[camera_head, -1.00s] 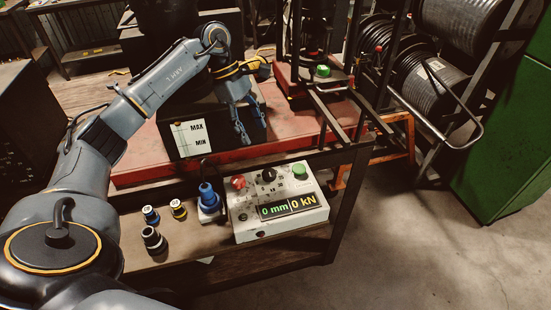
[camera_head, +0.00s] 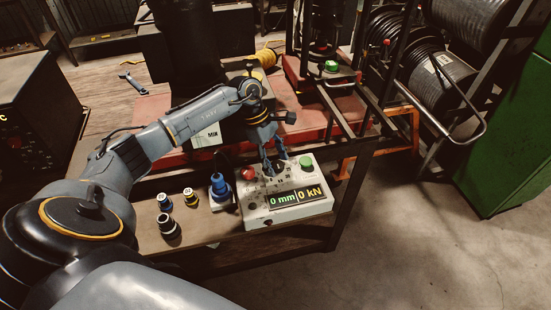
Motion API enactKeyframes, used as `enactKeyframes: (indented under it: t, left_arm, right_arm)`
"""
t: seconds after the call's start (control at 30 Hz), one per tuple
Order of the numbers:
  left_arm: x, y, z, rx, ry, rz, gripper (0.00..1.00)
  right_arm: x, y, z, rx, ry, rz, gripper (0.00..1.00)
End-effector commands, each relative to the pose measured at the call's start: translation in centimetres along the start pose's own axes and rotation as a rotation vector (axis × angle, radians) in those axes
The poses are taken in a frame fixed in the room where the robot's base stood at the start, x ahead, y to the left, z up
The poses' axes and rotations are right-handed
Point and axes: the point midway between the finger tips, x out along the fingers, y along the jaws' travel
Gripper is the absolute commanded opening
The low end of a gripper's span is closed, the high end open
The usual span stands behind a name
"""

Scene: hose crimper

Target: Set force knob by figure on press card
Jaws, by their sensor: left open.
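The control box (camera_head: 258,212) stands on the bench shelf, with a red button (camera_head: 248,173), a green button (camera_head: 306,162) and a display (camera_head: 297,197) reading 0 mm and 0 kN. A dark knob on its upper panel is mostly hidden behind my left gripper. My left gripper (camera_head: 276,165) is open, fingers pointing down at the knob between the two buttons; whether they touch it I cannot tell. The card with MAX and MIN (camera_head: 208,136) is mostly covered by my left arm; only MIN shows. No press card figure is readable. My right gripper is not in view.
A blue-topped device (camera_head: 219,188) stands just left of the box. Several small fittings (camera_head: 168,225) with blue, yellow and white tops stand further left. The press frame with a green button (camera_head: 331,67) rises behind. Open floor lies at the right.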

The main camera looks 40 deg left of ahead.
Motion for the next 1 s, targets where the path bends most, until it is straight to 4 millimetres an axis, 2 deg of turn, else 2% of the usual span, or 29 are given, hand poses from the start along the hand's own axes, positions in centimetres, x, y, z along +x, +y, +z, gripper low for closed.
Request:
enactKeyframes:
  t: [0.07,0.33,0.67,1.0]
  left_arm:
    - [0.0,0.0,0.0,0.000,0.000,0.000,0.57]
    - [0.0,0.0,0.0,0.000,0.000,0.000,0.03]
    - [0.1,-0.1,-0.1,-0.036,0.000,0.013,0.03]
    - [0.3,-0.2,-0.2,-0.239,0.001,0.100,0.03]
  right_arm:
    - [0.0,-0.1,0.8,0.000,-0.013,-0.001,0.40]
    - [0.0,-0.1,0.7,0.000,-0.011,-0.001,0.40]
    - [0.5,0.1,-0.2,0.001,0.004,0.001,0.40]
    - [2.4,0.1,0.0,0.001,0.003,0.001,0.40]
